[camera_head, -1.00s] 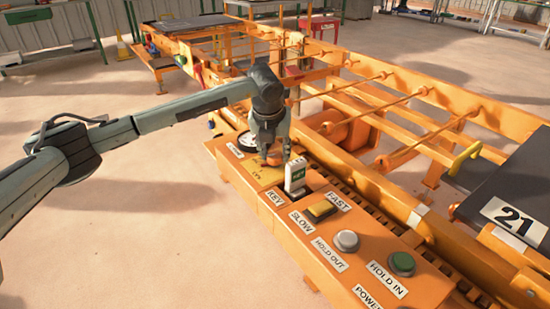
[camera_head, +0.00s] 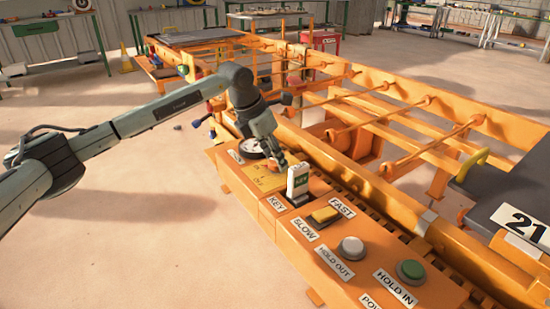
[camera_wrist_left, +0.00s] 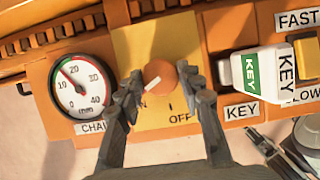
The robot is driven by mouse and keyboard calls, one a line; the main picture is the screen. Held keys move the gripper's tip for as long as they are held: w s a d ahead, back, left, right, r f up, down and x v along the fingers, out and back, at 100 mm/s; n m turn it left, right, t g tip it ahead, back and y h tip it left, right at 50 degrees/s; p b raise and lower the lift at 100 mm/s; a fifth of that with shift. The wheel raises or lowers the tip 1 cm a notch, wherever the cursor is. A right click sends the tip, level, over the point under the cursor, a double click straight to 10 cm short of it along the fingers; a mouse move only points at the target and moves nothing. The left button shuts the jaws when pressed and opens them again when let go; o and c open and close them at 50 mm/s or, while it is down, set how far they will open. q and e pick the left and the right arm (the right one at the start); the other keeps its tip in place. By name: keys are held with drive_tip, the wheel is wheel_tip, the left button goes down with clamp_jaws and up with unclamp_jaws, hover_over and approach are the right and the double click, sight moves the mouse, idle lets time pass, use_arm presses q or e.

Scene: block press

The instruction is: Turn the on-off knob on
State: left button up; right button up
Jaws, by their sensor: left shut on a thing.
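The on-off knob (camera_wrist_left: 161,74) is a round orange knob on a yellow plate (camera_wrist_left: 140,42) in the left wrist view. Its white mark points down and left, toward the partly covered ON label; the OFF label (camera_wrist_left: 180,117) is lower right. My left gripper (camera_wrist_left: 160,88) has one finger on each side of the knob and is shut on it. In the head view my left gripper (camera_head: 274,158) is low over the panel and hides most of the knob.
A round gauge (camera_wrist_left: 82,86) is left of the plate. A white and green key (camera_head: 298,180) stands up close on the other side. Further along the orange panel are a yellow switch (camera_head: 325,215), a white button (camera_head: 352,247) and a green button (camera_head: 411,270).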

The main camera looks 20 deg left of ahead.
use_arm(q)
drive_tip(key=shift+m, duration=0.3)
idle(0.4)
drive_tip(key=o, duration=1.2)
drive_tip(key=shift+c, duration=0.2)
drive_tip(key=shift+r, duration=0.1)
drive_tip(key=v, duration=1.2)
drive_tip(key=shift+w, duration=0.1)
